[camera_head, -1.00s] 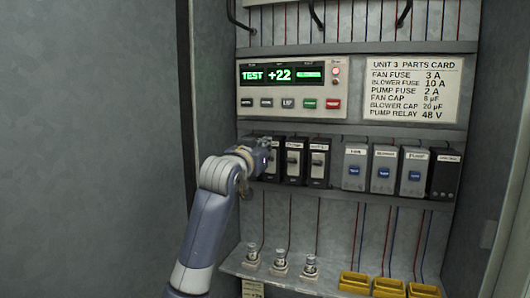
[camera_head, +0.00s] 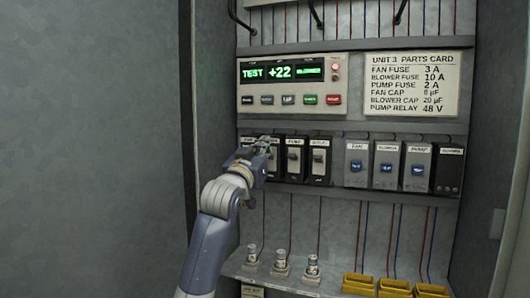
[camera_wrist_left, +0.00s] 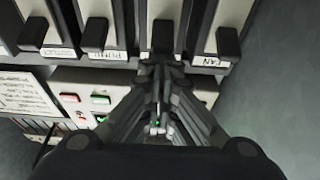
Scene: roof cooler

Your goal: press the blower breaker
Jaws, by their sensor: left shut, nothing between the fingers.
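The row of black-framed breakers with white faces and dark levers hangs under the display panel. The fan breaker (camera_wrist_left: 225,45) is at the right in the left wrist view, which shows the row upside down. The blower breaker (camera_wrist_left: 163,38) is beside it, its label hidden behind my fingers. The pump breaker (camera_head: 294,158) is on its other side. My left gripper (camera_head: 264,143) is shut and empty, in front of the blower breaker. In the wrist view its fingertips (camera_wrist_left: 160,74) overlap the label end, near the lever; whether they touch is unclear. My right gripper is not in view.
A display panel (camera_head: 292,84) above reads TEST, +22, BLOWER. Three relay-like modules with blue buttons (camera_head: 387,167) and a dark module (camera_head: 448,171) stand right of the breakers. Fuses (camera_head: 282,264) and yellow trays (camera_head: 394,287) are on the lower shelf. The parts card (camera_head: 411,84) is upper right.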

